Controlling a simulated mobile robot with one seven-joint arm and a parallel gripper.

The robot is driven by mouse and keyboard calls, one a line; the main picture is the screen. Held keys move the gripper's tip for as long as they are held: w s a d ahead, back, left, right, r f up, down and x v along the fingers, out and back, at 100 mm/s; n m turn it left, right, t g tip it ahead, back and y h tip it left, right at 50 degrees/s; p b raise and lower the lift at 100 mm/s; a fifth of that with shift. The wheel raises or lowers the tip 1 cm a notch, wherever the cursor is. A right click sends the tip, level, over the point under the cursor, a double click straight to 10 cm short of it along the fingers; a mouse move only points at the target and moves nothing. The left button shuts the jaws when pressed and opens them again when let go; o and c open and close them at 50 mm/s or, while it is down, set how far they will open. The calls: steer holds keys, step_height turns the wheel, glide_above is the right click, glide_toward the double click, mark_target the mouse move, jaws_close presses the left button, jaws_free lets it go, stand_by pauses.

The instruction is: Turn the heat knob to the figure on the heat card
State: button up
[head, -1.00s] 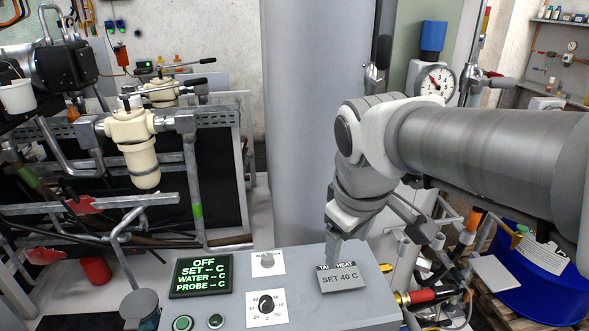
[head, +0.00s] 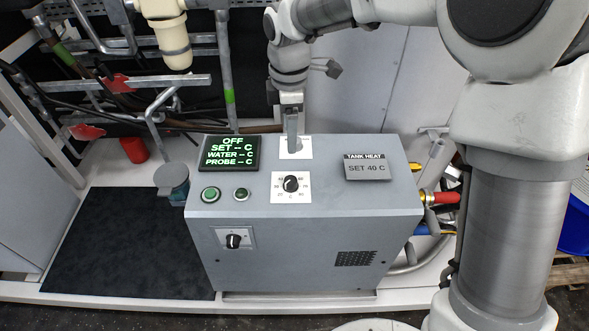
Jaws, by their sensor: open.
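The heat card (head: 367,168) lies at the right of the grey cabinet's top and reads TANK HEAT, SET 40 C. A black knob (head: 291,184) sits on a white dial plate with figures around it, near the front middle of the top; its exact pointing is too small to read. My gripper (head: 292,148) points down over the white plate behind this knob and hides the small control there. The gripper is open, seen edge-on; whether it touches anything I cannot tell. The display (head: 230,153) reads OFF, with dashes for SET, WATER and PROBE.
Another black knob (head: 233,241) is on the cabinet's front face (head: 300,260). A grey-lidded cup (head: 172,180) stands left of the cabinet. Pipes and a red-handled valve (head: 445,197) are at the right.

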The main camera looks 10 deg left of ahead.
mark_target(291, 180)
steer(key=f, duration=0.5)
steer(key=f+b, duration=0.1)
steer(key=f, duration=1)
steer(key=shift+w+f+b, duration=0.15)
steer(key=shift+w+b, duration=0.15)
steer(key=shift+b, duration=0.1)
jaws_close()
